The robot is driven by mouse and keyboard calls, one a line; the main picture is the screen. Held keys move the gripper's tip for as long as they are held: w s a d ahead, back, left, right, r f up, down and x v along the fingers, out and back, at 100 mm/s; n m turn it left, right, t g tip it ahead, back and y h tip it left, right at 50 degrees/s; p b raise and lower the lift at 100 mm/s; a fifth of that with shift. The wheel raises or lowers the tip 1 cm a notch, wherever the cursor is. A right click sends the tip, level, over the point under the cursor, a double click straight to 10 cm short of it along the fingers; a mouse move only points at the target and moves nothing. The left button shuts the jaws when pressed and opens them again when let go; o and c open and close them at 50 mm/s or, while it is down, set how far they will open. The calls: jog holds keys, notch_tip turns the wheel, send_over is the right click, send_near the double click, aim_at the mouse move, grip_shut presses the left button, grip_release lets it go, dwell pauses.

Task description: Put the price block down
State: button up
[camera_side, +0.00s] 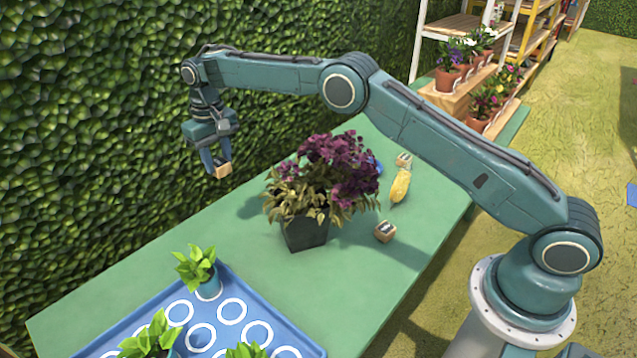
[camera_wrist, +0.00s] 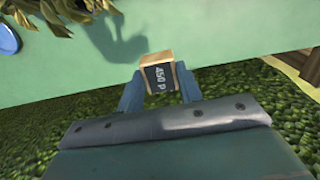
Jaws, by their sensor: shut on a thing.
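My gripper (camera_side: 216,165) is shut on a small wooden price block (camera_side: 223,171) and holds it in the air over the far edge of the green table, near the hedge. In the wrist view the price block (camera_wrist: 157,73) sits between the two blue fingers of my gripper (camera_wrist: 158,88). Its dark face reads "450 P". The green table top (camera_wrist: 215,40) lies below and beyond it.
A potted purple plant (camera_side: 305,235) stands mid-table, right of my gripper. A blue tray (camera_side: 265,312) with white rings and small plants is at the front. Table left of the pot is clear.

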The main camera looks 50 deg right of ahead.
notch_tip(320, 180, down, 14)
jog(key=shift+f, duration=0.1)
dwell(0.4)
jog(key=shift+f, duration=2.15)
jog(key=shift+f, duration=0.15)
jog(key=o, duration=1)
jog(key=shift+c, duration=0.2)
notch_tip(320, 180, up, 12)
jog(key=shift+r, duration=0.2)
